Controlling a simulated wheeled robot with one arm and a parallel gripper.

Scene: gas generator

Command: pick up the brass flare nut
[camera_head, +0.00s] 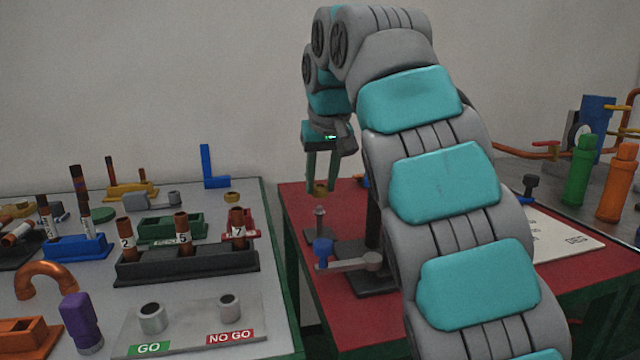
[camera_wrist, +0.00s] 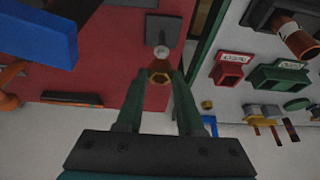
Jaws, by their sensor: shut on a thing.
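My gripper (camera_head: 322,185) hangs down over the red table and is shut on the brass flare nut (camera_head: 320,189). In the wrist view the nut (camera_wrist: 159,75) is a short brass ring with a hexagonal opening, held between the two green fingertips (camera_wrist: 160,76). In the head view it appears above a small grey upright post (camera_head: 319,218) on a dark base. The post also shows just beyond the nut in the wrist view (camera_wrist: 161,52). The gap between nut and post is hard to judge.
A blue-knobbed clamp (camera_head: 323,250) stands in front of the post on the red table (camera_head: 375,322). On the grey table to the left are a black tube rack (camera_head: 190,262), a GO/NO GO plate (camera_head: 190,325) and another small brass ring (camera_head: 232,197). A gap separates the tables.

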